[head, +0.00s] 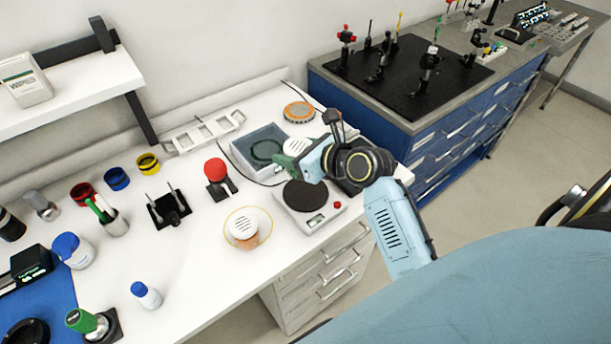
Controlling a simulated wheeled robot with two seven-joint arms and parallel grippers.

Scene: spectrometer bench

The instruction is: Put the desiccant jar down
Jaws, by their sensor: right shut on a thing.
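My right gripper (298,161) is shut on a jar with a white slotted lid (295,146). Green shows below the lid, and the hand hides much of the jar. The held jar appears over or beside the right part of the grey tray (243,154); its height above the bench is hard to tell. A second jar with a white slotted lid (242,228) and orange contents stands upright on the bench, inside a thin yellow ring. My left gripper is not in view.
A balance with a dark round pan (305,195) stands in front of the right hand. An orange-rimmed disc (299,112) lies behind the tray. A red-topped device (216,175) stands left of the tray. Bare bench (195,260) lies left of the orange jar.

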